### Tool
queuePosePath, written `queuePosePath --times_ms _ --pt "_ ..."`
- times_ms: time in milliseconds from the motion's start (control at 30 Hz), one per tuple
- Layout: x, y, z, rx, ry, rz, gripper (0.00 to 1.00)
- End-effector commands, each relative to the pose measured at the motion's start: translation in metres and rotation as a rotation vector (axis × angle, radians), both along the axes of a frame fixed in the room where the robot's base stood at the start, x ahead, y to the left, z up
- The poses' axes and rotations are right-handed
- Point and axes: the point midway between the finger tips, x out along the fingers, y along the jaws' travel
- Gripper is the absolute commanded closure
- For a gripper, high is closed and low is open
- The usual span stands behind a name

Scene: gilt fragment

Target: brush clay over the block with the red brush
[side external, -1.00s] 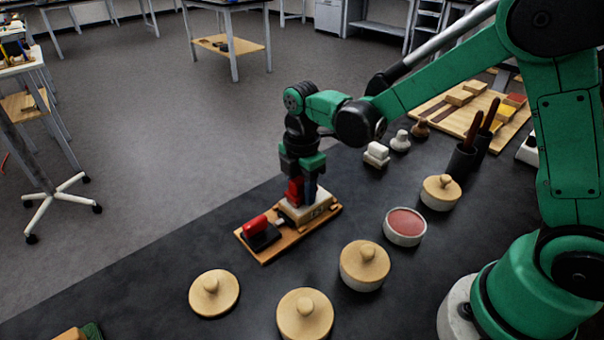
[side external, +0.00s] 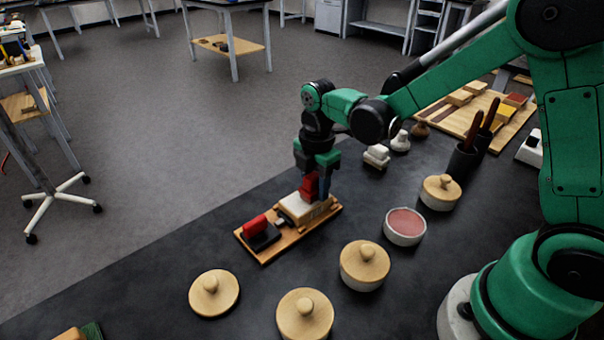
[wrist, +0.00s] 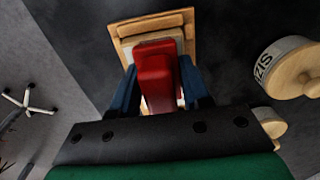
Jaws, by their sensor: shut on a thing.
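My gripper (side external: 319,186) is shut on the red brush (side external: 309,187); the brush's red handle (wrist: 153,72) also stands between the blue fingers in the wrist view. The gripper points down over the pale block (side external: 291,205), which lies on a wooden board (side external: 269,254). The brush's lower end is at the block's top near its far right part; I cannot tell whether it touches. An open pale jar of reddish clay (side external: 405,222) stands to the right of the board.
A red-handled tool with a black base (side external: 262,236) lies on the board's left end. A loose wooden lid (side external: 213,293) and lidded jars (side external: 364,266) stand in front. A dark tool holder (side external: 462,160) and a board with coloured blocks (side external: 500,125) are behind right.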

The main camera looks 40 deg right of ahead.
Motion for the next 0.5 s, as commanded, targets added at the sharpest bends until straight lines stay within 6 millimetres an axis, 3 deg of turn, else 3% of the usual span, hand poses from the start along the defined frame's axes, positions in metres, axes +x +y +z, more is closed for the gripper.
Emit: queuePosePath --times_ms 500 --pt "0.0 0.048 0.0 0.0 0.0 0.002 1.0"
